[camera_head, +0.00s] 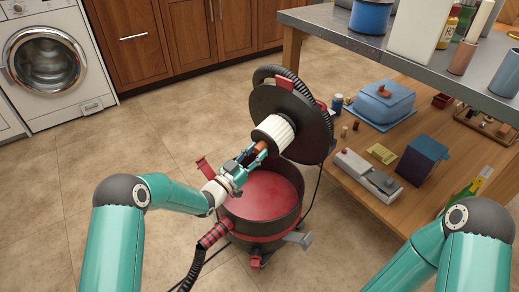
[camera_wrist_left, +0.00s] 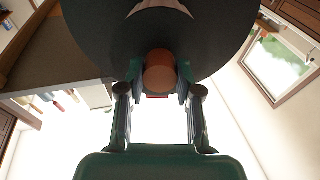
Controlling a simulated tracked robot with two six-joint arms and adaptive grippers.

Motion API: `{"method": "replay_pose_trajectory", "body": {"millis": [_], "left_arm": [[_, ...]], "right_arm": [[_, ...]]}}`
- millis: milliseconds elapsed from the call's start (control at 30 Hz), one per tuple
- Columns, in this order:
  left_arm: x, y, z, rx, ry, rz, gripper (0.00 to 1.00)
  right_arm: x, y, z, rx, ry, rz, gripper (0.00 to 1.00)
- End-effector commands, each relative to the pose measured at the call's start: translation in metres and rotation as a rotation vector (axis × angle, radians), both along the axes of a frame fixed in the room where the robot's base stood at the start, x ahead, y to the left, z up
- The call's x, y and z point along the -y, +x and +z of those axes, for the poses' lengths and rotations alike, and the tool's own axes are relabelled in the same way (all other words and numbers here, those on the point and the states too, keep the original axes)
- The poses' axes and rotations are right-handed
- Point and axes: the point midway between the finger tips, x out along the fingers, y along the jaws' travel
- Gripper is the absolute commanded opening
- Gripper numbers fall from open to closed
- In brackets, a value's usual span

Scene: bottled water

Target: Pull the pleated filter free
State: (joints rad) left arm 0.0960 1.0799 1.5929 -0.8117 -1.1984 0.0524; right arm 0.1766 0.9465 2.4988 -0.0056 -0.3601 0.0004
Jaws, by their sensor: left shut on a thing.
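The white pleated filter (camera_head: 273,134) sits against the underside of the vacuum's black round lid (camera_head: 303,115), which stands tipped up above the open red drum (camera_head: 262,190). An orange-brown knob (camera_wrist_left: 160,70) is at the filter's near end. My left gripper (camera_head: 255,152) is shut on this knob, with a finger on each side of it in the left wrist view. The black lid (camera_wrist_left: 90,35) fills the top of that view. My right arm is at the lower right of the head view, but its gripper is out of sight.
A ribbed hose (camera_head: 191,270) leaves the drum at the lower left. A table (camera_head: 350,36) with a wooden lower shelf (camera_head: 350,172) stands close on the right, holding boxes and cups. A washing machine (camera_head: 45,60) is at the back left. The tiled floor at left is clear.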

Motion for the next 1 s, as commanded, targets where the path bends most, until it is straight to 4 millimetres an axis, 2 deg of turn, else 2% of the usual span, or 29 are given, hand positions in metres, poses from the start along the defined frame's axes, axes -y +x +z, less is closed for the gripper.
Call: {"method": "replay_pose_trajectory", "body": {"millis": [33, 133, 367, 1000], "left_arm": [[0.000, 0.000, 0.000, 0.000, 0.000, 0.001, 0.08], [0.000, 0.000, 0.000, 0.000, 0.000, 0.001, 0.00], [-0.002, -0.002, 0.000, 0.000, 0.000, 0.002, 0.00], [-0.017, -0.022, -0.005, 0.001, -0.001, 0.001, 0.00]], "right_arm": [[0.000, 0.000, 0.000, 0.000, 0.000, 0.000, 0.88], [0.000, 0.000, 0.000, 0.000, 0.000, 0.000, 0.88], [0.000, 0.000, 0.000, 0.000, 0.000, 0.000, 0.88], [0.000, 0.000, -0.002, 0.000, 0.000, 0.000, 0.88]]}}
